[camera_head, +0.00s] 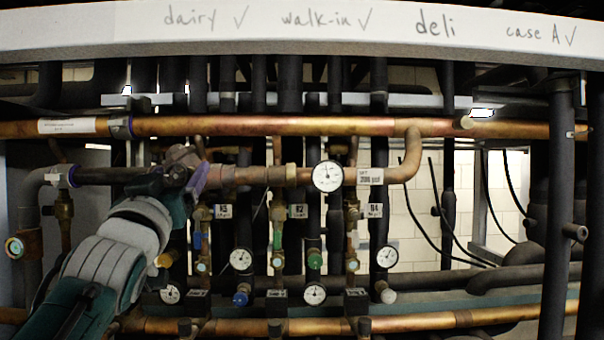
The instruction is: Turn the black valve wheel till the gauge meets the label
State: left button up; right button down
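The large round white gauge (327,176) sits on the copper pipe at mid-height. A white label (370,177), seemingly marked in psi, is just to its right; I cannot read the needle exactly. My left arm, grey and teal, comes in from the lower left. Its gripper (184,180) is at the dark valve (180,157) on the left end of that pipe. The black wheel is mostly hidden behind the gripper and hard to make out. I cannot tell whether the fingers touch or close on it. My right gripper is out of view.
A long copper pipe (265,126) runs just above. Smaller gauges (241,259) and valves with blue, green and white knobs crowd below. Black vertical pipes (557,210) stand at the right. A white beam (300,27) with handwritten names crosses the top.

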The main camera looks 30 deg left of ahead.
pick_arm(q)
grip_shut()
dwell(0.4)
jog(key=shift+m, duration=0.3)
jog(key=shift+m+t+h+p, duration=0.4)
jog(key=shift+m+h, duration=0.6)
jog(key=shift+m, duration=1)
jog(key=shift+m+t+h+p, duration=0.4)
jog(key=shift+m+h, duration=0.6)
jog(key=shift+m, duration=1)
jog(key=shift+o, duration=0.3)
grip_release()
